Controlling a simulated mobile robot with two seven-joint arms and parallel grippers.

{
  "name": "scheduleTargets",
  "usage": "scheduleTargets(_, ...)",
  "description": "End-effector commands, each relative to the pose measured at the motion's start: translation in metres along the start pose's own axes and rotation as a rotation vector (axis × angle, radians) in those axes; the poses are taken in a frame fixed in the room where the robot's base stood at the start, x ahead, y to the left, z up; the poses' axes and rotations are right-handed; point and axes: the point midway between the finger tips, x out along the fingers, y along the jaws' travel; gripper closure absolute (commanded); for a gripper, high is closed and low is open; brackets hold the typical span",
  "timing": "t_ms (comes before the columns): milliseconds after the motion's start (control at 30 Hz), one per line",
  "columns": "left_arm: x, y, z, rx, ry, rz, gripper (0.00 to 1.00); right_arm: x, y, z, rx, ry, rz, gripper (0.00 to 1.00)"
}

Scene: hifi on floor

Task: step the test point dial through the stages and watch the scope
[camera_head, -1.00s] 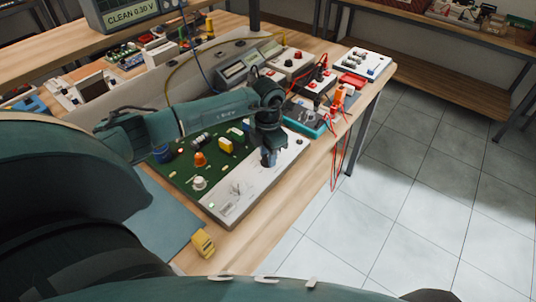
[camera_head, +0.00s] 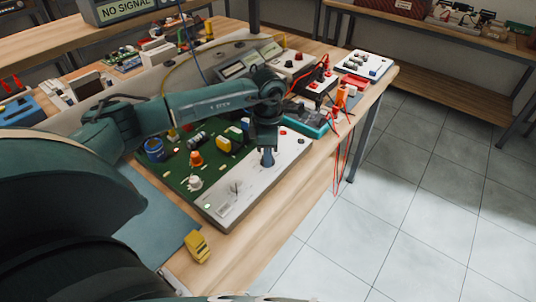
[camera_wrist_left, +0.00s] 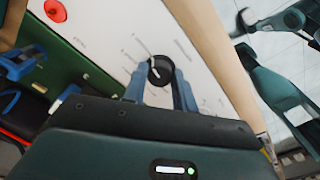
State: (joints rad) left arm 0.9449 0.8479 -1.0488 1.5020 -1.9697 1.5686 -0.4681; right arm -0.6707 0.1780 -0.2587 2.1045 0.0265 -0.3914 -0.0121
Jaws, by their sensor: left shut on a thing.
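The test point dial is a small black knob with a white pointer line (camera_wrist_left: 160,72), on the white strip of a trainer board (camera_head: 228,207). My left gripper (camera_head: 268,160) comes down on it from above; in the head view its fingers hide the dial. In the left wrist view the two blue-grey fingers (camera_wrist_left: 160,84) are closed on either side of the dial. The scope (camera_head: 129,10) at the top left reads "NO SIGNAL"; only its lower part shows. My right gripper is not seen.
The board's green half (camera_head: 208,165) carries several knobs and parts close to my left arm. A teal meter (camera_head: 306,122) and red leads (camera_head: 345,150) lie past the gripper. A yellow object (camera_head: 197,246) lies near the bench's front edge. Open floor is on the right.

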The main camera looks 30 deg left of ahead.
Motion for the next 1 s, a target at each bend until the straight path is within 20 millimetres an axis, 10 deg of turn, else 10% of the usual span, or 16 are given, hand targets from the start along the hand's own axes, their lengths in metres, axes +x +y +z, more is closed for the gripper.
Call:
scheduleTargets(467,-0.0022,0.0009,0.0013,0.018,-0.005,0.004,0.95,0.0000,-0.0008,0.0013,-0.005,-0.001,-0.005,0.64)
scheduleTargets(500,-0.0022,0.0009,0.0014,0.018,-0.005,0.004,0.71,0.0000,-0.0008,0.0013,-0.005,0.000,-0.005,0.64)
scheduleTargets(1000,-0.0016,0.0003,0.0006,0.016,-0.002,0.001,0.51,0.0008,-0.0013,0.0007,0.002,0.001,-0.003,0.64)
